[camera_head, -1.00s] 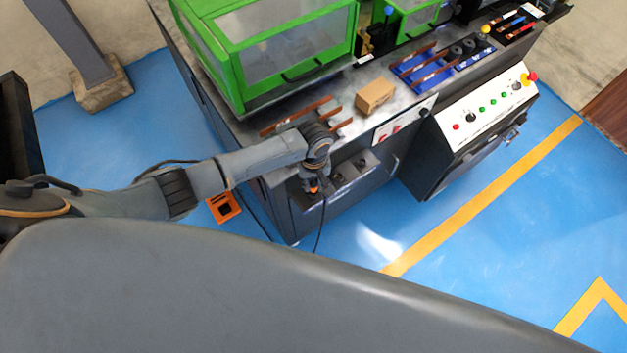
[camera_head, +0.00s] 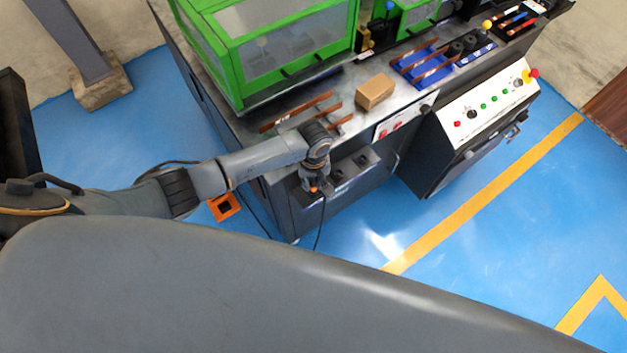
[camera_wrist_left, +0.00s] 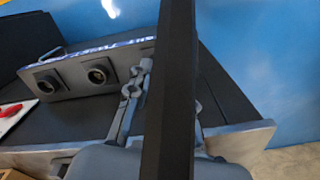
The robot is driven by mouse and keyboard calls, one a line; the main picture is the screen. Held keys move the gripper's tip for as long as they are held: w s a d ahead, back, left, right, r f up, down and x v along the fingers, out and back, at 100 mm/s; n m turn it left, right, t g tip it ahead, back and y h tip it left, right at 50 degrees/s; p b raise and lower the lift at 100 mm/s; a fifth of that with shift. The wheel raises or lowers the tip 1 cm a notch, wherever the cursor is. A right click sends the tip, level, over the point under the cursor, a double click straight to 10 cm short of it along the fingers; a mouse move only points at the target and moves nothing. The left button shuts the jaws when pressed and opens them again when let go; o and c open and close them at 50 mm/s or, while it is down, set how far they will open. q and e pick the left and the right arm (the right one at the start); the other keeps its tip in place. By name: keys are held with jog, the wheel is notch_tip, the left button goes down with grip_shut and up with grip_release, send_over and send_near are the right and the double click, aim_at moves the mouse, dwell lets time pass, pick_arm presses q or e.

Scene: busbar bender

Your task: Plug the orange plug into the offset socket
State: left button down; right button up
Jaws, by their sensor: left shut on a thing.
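My left gripper (camera_head: 315,187) is at the front of the machine bench, low beside the socket panel. It is shut on the orange plug (camera_head: 313,189), of which only a small orange spot shows. A dark cable hangs from it. Two dark round sockets show on the panel to its right: a nearer one (camera_head: 338,175) and a farther one (camera_head: 362,160). In the left wrist view the two sockets (camera_wrist_left: 97,73) are left of the grey finger. A wide black bar there hides the gripper's middle and the plug. The gripper covers the panel's near end. The panel's lettering is unreadable.
A cardboard box (camera_head: 375,92) and copper bars (camera_head: 296,112) lie on the bench top above the gripper. A green-framed machine (camera_head: 280,45) stands behind. A control console (camera_head: 480,115) juts out at right. An orange square item (camera_head: 224,206) is left of the bench.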

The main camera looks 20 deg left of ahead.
pick_arm(q)
jog(key=shift+f, duration=0.45)
jog(key=c, duration=1.1)
grip_release()
notch_tip(320, 180, up, 12)
jog(key=shift+r, duration=0.1)
